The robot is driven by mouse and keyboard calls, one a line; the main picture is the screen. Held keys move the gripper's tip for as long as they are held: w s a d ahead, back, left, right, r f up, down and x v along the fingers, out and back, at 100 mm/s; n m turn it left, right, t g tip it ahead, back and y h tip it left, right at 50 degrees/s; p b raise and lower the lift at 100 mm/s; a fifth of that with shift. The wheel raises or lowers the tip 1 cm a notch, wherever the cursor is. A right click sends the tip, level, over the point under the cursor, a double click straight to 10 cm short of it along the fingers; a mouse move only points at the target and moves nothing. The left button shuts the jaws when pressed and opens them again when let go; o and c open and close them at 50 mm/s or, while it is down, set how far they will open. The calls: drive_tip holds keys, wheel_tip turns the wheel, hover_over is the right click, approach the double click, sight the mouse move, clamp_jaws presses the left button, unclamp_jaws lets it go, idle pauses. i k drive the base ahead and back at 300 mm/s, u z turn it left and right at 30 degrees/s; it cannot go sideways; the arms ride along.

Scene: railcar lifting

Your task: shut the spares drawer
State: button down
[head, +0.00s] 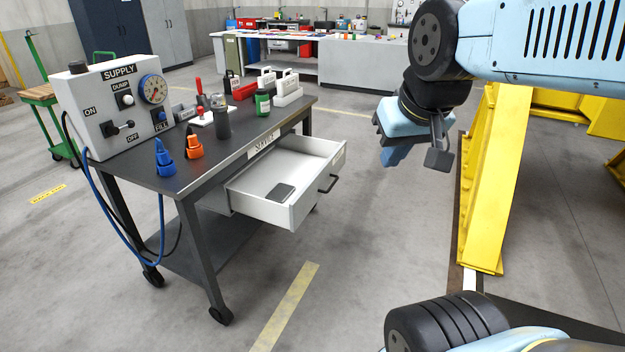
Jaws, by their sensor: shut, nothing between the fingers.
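The spares drawer (301,205) is a white drawer under the top of a dark wheeled cart, pulled well out. A black bar handle (329,183) is on its front. A small dark flat block (281,193) lies inside it. The label on the cart edge (263,144) above the drawer is hard to read. My gripper (437,160) is shut and empty, in the air to the right of the drawer and apart from it, pointing down.
The cart top (240,150) carries a supply panel (114,105) with a gauge, blue and orange connectors, bottles and tools. Hoses hang at its left. A yellow steel frame (483,190) stands right of my gripper. Grey floor between cart and frame is clear.

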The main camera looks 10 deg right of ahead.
sight(310, 164)
drive_tip(key=u, duration=0.05)
drive_tip(key=i, duration=0.95)
drive_tip(key=z, duration=0.1)
